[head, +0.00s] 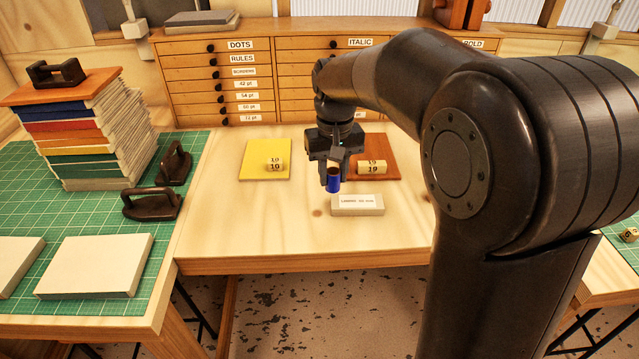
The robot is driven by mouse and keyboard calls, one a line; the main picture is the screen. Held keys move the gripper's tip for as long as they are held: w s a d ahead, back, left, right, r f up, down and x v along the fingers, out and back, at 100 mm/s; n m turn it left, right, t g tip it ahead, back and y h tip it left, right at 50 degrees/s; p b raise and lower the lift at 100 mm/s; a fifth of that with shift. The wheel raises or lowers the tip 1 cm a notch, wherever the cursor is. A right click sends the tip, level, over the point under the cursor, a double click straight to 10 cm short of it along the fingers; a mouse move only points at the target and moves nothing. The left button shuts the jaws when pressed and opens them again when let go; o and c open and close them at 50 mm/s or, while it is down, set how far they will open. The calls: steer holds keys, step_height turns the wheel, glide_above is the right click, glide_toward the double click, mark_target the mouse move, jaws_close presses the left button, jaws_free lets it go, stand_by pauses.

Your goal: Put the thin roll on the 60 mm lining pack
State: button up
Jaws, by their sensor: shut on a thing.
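A small blue roll (333,184) with a brown open end stands nearly upright in my gripper (331,171). My gripper points down and is shut on the roll, in the middle of the wooden table. The lining pack (345,210) is a low beige block with a white label on its top; the small print looks like a lining size in mm. It lies just in front and to the right of the roll. In this view the roll's lower end shows just above and left of the pack's back left corner. I cannot tell how high the roll is above the table.
Drawers (208,75) close off the back. A stack of coloured sheets (100,140) and dark handled tools stand at left. The table's front is clear.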

steer(key=s+d+r+n, duration=0.1)
steer(key=d+r+n, duration=0.15)
steer(key=d, duration=1.45)
glide_above(357, 201)
step_height(357, 201, down, 6)
steer(key=shift+f, duration=2.25)
steer(key=o, duration=0.9)
steer(key=shift+f, duration=0.15)
steer(key=shift+o, duration=0.2)
